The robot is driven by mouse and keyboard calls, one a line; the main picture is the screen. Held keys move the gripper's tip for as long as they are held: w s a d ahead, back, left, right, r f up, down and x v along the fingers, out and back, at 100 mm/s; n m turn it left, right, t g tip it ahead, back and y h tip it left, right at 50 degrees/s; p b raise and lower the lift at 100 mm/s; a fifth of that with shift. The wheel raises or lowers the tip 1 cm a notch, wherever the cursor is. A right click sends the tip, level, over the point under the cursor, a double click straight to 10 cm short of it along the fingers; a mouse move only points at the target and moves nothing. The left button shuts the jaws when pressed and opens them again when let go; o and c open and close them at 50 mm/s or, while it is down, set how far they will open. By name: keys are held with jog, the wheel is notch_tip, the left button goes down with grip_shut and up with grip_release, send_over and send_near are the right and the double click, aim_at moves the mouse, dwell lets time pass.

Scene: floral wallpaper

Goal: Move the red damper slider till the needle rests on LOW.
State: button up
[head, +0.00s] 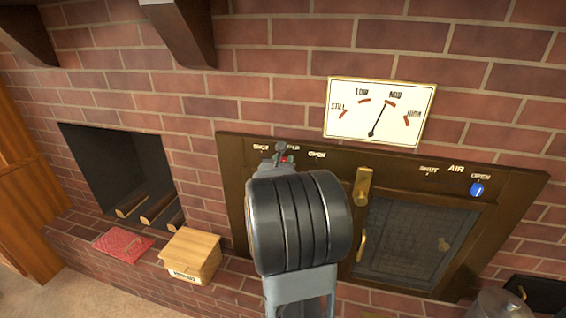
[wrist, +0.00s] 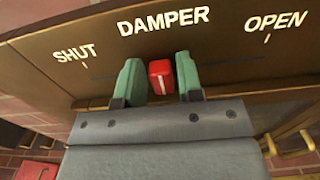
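The red damper slider (wrist: 161,76) sits near the middle of its slot, between the SHUT and OPEN marks under the word DAMPER. My gripper (wrist: 162,80) has one green finger on each side of it, with narrow gaps showing. In the head view the slider (head: 288,158) is a small red spot beside my gripper (head: 282,157), and my arm hides much of the panel below. The white gauge (head: 350,125) on the brick wall reads STILL, LOW, MID, HIGH. Its dark needle (head: 380,118) points at about MID.
A blue AIR slider (head: 477,189) sits by OPEN at the panel's right. A brass handle (head: 362,188) stands beside the meshed door (head: 402,235). A wooden box (head: 190,258) and red cloth-like item (head: 123,243) lie on the ledge at left.

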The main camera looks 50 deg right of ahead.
grip_shut()
jog(key=w, duration=0.1)
jog(key=w+a, duration=0.1)
jog(key=w, duration=0.1)
jog(key=shift+w+a, duration=0.1)
jog(key=shift+a, duration=0.25)
jog(key=shift+o, duration=1.6)
grip_release()
jog(key=v, duration=1.4)
jog(key=shift+d, duration=0.15)
